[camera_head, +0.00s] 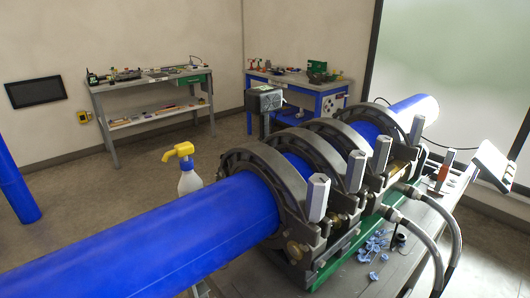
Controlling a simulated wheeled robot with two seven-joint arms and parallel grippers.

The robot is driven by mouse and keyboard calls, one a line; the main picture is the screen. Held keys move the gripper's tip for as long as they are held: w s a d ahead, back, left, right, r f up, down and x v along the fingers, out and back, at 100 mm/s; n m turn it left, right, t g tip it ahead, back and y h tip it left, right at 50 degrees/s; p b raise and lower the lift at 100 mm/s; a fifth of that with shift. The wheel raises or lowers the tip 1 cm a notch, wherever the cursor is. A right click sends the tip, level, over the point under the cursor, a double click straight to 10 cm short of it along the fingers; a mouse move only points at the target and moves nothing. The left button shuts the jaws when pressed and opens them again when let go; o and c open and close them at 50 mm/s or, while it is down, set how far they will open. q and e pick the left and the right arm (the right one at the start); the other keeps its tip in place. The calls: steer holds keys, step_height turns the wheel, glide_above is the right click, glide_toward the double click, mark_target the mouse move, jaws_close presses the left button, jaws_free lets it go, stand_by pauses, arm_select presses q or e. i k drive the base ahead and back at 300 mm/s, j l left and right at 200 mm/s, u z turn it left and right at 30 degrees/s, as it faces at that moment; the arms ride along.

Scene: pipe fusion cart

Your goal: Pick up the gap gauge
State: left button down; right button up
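No object in the head view is clearly recognisable as the gap gauge. A small upright tool with an orange-red handle (446,165) stands on the right part of the cart, beside the tilted white panel; I cannot tell what tool it is. A blue pipe (150,240) runs from the lower left through the dark clamp rings of the fusion machine (250,160) to a blue pipe end (415,110) at the back right. The clamps hide part of the cart behind them. Neither of my grippers is in view.
Blue shavings (373,246) lie on the cart top (385,272) near grey hoses (425,228). A spray bottle (189,176) with a yellow head stands behind the pipe. A tilted white panel (490,160) is at the right. Two workbenches stand by the walls; open floor lies before them.

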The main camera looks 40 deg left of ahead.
mark_target(445, 170)
steer(key=u, duration=4.3)
steer(key=z, duration=4.4)
steer(key=l+u, duration=0.25)
steer(key=l, duration=0.4)
steer(key=l+u, duration=0.3)
steer(key=l, duration=0.35)
steer(key=i+l+u, duration=0.3)
steer(key=l, duration=0.3)
steer(key=i+l+u, duration=0.3)
steer(key=l, duration=0.35)
steer(key=i+l+u, duration=0.15)
steer(key=l, duration=0.25)
steer(key=i, duration=0.1)
